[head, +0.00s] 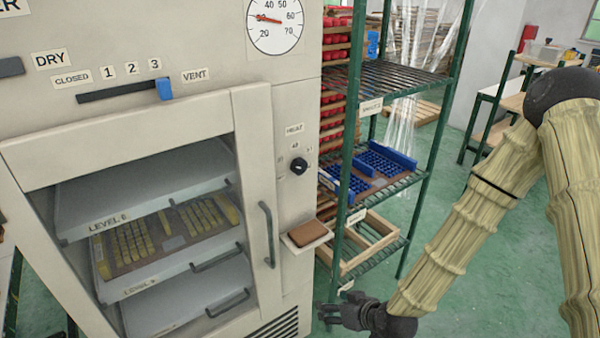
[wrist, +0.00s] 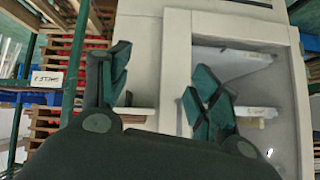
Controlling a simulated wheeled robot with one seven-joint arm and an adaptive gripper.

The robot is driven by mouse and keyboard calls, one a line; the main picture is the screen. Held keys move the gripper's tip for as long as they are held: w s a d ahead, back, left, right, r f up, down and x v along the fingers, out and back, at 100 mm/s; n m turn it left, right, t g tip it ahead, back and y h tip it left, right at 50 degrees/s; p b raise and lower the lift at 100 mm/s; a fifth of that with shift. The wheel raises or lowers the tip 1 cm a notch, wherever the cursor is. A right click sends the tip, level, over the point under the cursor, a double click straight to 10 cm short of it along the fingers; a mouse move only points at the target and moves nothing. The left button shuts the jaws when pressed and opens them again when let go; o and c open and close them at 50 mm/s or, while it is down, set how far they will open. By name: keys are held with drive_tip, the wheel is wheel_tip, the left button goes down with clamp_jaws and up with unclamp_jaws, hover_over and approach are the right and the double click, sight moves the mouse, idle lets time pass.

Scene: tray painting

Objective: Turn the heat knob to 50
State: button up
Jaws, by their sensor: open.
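The heat knob (head: 299,166) is a small round black knob on the right part of the cream cabinet's front, under a HEAT label (head: 294,129). Its small scale marks are too blurred to read fully. The round dial (head: 275,24) at the top has a red needle pointing left, near 30. My gripper (head: 345,314) is low, below and right of the knob, apart from it and in front of the green rack. In the wrist view my gripper's fingers (wrist: 155,100) are spread, with nothing between them. The knob cannot be made out in the wrist view.
The cabinet door (head: 160,200) is shut, with its handle (head: 267,235) left of the knob. A small shelf with a brown pad (head: 307,233) juts out below the knob. A blue slider (head: 164,89) sits near VENT. The green rack (head: 355,140) stands close on the right.

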drive_tip(key=w+a+r+n+t+y, duration=0.2)
drive_tip(key=w+r+t, duration=0.1)
drive_tip(key=w+r, duration=0.75)
drive_tip(key=n+t+y+b, duration=0.2)
drive_tip(key=n+t+y, duration=0.1)
drive_tip(key=t, duration=0.1)
approach(301, 167)
drive_tip(key=p+x, duration=0.3)
drive_tip(key=x, duration=0.7)
drive_tip(key=shift+c, duration=0.3)
drive_tip(key=c, duration=1)
